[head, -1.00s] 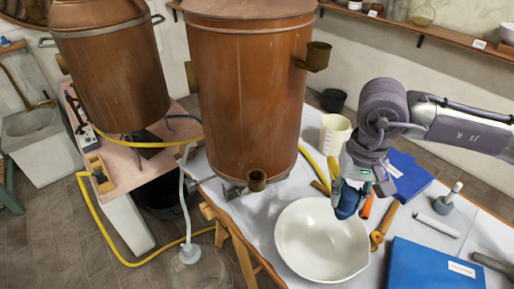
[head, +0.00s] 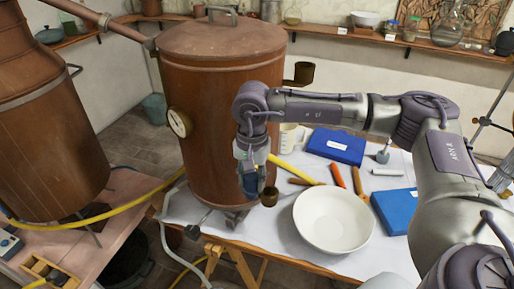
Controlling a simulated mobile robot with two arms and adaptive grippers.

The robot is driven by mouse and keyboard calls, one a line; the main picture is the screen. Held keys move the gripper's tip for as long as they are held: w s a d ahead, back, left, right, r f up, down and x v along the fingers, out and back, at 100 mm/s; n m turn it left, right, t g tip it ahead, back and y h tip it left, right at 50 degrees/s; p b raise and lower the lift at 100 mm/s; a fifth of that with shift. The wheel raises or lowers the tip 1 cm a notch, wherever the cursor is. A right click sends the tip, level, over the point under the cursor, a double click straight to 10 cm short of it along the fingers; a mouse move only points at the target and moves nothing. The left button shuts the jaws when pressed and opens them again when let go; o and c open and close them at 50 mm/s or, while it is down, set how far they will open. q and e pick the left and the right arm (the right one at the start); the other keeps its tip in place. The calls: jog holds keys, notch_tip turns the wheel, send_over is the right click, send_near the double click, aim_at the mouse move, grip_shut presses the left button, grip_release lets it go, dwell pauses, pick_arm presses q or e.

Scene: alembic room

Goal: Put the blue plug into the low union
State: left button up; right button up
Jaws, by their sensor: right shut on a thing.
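The low union (head: 269,197) is a small brass cup at the lower front of the copper vessel (head: 205,110). My right gripper (head: 250,180) is shut on the blue plug (head: 250,187), in front of the vessel's lower wall. The plug hangs just left of the low union in the picture and a little above it. I cannot tell whether they touch. The fingers partly hide the plug. My left gripper is not in view.
A white bowl (head: 333,220) stands on the table right of the union. A second brass cup (head: 303,73) sits higher on the vessel. Blue boxes (head: 337,146), tools and a white jug (head: 288,138) lie behind. A yellow hose (head: 110,213) runs left.

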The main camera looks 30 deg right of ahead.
jog(key=w+d+m+p, duration=0.3)
jog(key=d+m, duration=0.5)
jog(key=d, duration=0.1)
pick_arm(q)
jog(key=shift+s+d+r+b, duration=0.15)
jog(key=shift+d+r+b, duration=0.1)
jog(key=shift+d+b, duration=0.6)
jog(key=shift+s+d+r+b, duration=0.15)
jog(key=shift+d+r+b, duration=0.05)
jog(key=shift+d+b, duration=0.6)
pick_arm(e)
jog(key=shift+w+a+f, duration=0.1)
jog(key=shift+a+f, duration=0.1)
jog(key=shift+f, duration=0.9)
jog(key=shift+w+a+f, duration=0.1)
jog(key=shift+a+f, duration=0.1)
jog(key=shift+f, duration=0.9)
pick_arm(q)
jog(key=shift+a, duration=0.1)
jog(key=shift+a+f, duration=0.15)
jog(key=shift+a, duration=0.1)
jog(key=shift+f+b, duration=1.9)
jog(key=shift+b, duration=0.3)
pick_arm(e)
jog(key=shift+f, duration=2.2)
